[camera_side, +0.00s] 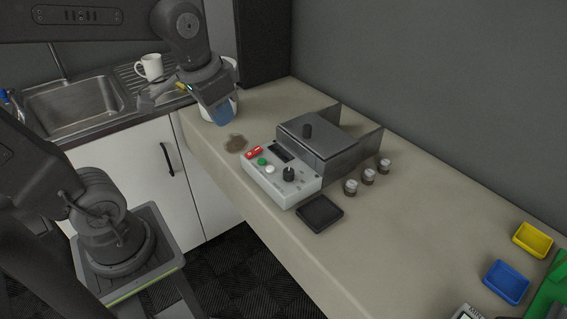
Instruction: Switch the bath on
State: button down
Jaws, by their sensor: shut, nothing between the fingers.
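The bath is a grey metal box with a flat lid (318,131) that carries a black knob. Its pale control panel (281,184) faces the counter's front edge. On the panel are a red switch (254,152), a green button (262,161), a white button (270,169), a black dial (288,174) and a dark display (280,153). I cannot read the display or the switch's position. My gripper (222,118) is shut and empty, pointing down above the counter, behind and left of the panel. It is apart from the red switch.
A white rounded object (234,104) is partly hidden behind my gripper. A brown stain (236,144) lies between gripper and panel. Several small jars (368,177) and a black tray (319,213) stand close to the bath. A sink (72,104) and white mug (150,67) are left.

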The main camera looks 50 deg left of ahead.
jog(key=s+d+t, duration=0.2)
jog(key=s+d, duration=0.2)
jog(key=s, duration=0.1)
jog(key=g, duration=0.3)
send_over(258, 147)
jog(key=s, duration=0.3)
notch_tip(258, 147, down, 3)
jog(key=shift+h, duration=0.3)
jog(key=w+f, duration=0.1)
jog(key=f, duration=0.3)
jog(key=w+f, duration=0.1)
jog(key=f, duration=0.4)
jog(key=w+f, duration=0.1)
jog(key=f, duration=0.3)
jog(key=shift+f, duration=0.2)
